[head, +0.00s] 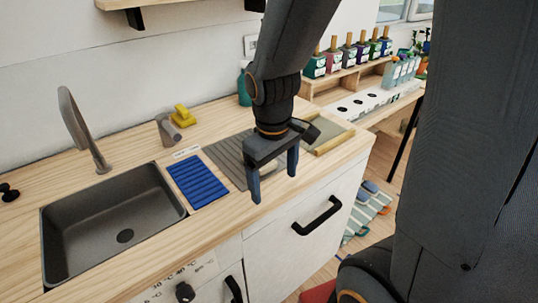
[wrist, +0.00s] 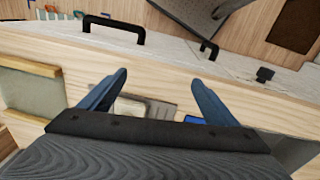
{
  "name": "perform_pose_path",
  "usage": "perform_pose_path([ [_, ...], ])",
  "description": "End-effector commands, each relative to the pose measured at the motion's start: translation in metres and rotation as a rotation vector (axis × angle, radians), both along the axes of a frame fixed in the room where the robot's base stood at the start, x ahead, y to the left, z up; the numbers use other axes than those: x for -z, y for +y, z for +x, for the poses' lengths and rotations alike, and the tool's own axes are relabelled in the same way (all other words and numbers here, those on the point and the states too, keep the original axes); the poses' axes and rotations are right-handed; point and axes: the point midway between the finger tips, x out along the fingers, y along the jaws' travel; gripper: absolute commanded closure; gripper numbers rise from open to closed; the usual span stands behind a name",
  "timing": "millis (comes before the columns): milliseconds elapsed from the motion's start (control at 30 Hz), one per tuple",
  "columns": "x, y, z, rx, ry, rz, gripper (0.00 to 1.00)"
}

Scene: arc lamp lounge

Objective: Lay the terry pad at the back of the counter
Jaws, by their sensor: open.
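My gripper (head: 273,187) is open and empty above the front part of the counter (head: 225,215), fingers pointing down. In the wrist view its two blue fingers (wrist: 158,77) are spread apart. A small pale pad (wrist: 130,108), perhaps the terry pad, shows partly between the fingers, beside a grey patch (wrist: 160,108); my gripper hides part of it. A grey ribbed mat (head: 226,158) lies left of the gripper. The back strip of the counter is partly bare.
A blue ribbed mat (head: 198,181) lies beside the sink (head: 70,215). A yellow object (head: 183,115), a grey cylinder (head: 168,130) and a teal bottle (head: 243,88) stand toward the back. A wood-edged tray (head: 333,143) is at the right. Drawer handles (head: 317,216) stick out in front.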

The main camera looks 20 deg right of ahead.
Motion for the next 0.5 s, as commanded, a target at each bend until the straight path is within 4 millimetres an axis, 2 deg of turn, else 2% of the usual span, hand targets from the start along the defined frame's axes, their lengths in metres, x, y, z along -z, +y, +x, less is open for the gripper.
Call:
perform_pose_path([
  [33,-0.011,0.004,0.014,-0.141,0.002,-0.031,0.08],
  [100,-0.023,0.008,0.035,-0.370,0.009,-0.086,0.00],
  [167,-0.034,0.011,0.053,-0.560,0.021,-0.134,0.00],
  [300,-0.037,0.015,0.084,-0.955,0.115,-0.244,0.00],
  [500,-0.048,0.021,0.117,-1.333,0.227,-0.359,0.00],
])
